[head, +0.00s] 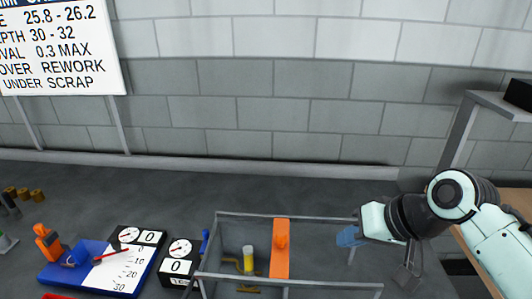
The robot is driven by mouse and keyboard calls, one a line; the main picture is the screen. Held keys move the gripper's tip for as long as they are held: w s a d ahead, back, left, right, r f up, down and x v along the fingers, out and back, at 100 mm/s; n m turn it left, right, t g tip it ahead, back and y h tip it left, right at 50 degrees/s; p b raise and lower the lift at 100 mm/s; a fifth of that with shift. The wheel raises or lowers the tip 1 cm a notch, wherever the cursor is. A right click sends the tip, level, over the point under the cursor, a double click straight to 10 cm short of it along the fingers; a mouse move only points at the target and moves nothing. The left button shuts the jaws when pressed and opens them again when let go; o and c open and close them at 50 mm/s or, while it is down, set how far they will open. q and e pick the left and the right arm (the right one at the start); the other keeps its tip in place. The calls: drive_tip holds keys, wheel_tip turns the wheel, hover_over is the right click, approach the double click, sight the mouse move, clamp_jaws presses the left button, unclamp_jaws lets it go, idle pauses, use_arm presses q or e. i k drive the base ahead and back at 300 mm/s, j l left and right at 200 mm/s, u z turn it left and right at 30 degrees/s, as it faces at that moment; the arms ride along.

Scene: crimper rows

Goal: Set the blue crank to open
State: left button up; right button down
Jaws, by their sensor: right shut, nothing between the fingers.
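My right gripper (350,237) comes in from the right on its pale arm, at the right end of a grey metal frame (300,217). Its blue fingers are shut with nothing between them. A small blue upright piece (205,241) stands at the left side of the frame, well left of the gripper. It may be the blue crank; it is too small to tell its setting. My left gripper is out of view.
Inside the frame are an orange panel (281,260) with a knob and a yellow cylinder (248,260). At left are a blue board (62,274) with an orange device (47,242) and two dial gauges (180,258). A block wall rises behind.

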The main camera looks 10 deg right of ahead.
sight(205, 234)
drive_tip(key=k+j, duration=0.2)
drive_tip(key=k, duration=0.3)
drive_tip(key=k+j, duration=0.25)
drive_tip(key=k, duration=0.2)
